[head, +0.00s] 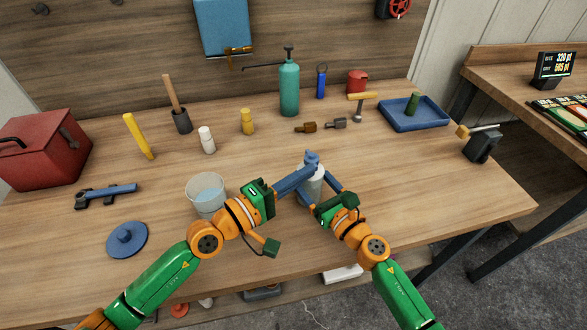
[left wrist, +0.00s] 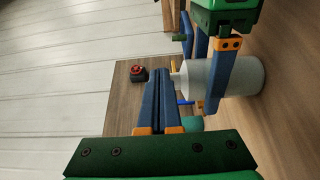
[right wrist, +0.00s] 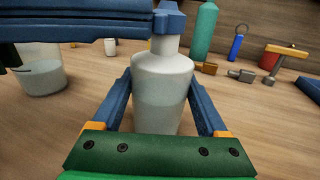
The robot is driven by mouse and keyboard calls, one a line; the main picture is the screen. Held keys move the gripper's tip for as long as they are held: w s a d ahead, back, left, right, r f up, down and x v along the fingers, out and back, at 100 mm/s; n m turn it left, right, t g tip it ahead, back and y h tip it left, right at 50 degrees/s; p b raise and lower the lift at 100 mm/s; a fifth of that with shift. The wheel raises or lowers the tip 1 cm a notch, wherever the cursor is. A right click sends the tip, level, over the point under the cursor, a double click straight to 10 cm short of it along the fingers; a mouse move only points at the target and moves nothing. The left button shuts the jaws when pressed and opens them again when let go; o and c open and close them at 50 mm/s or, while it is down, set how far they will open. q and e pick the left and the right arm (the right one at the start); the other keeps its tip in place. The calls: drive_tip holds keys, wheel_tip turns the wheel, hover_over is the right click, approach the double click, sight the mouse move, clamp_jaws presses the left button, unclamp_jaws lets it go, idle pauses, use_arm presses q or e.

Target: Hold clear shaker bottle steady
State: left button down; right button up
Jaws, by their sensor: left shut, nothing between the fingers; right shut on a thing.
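The clear shaker bottle (head: 311,184) stands upright on the table, translucent and pale, with liquid or a darker fill in its lower part in the right wrist view (right wrist: 162,100). My right gripper (right wrist: 163,85) is shut on its body, one blue finger on each side. My left gripper (head: 308,160) is shut and empty, its blue fingertips at the bottle's neck and top. In the left wrist view, the closed left fingers (left wrist: 173,85) lie beside the bottle's narrow top, and the bottle body (left wrist: 243,76) shows behind the right fingers. The left fingers hide the bottle's top in the right wrist view.
A clear container of liquid (head: 207,193) stands left of the bottle, close to my left arm. A blue round lid (head: 127,239) and a blue-handled tool (head: 107,192) lie further left. A teal pump bottle (head: 289,88) and small bottles stand behind.

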use_arm(q)
drive_tip(key=shift+w+d, duration=0.1)
drive_tip(key=shift+d, duration=1.75)
idle(0.3)
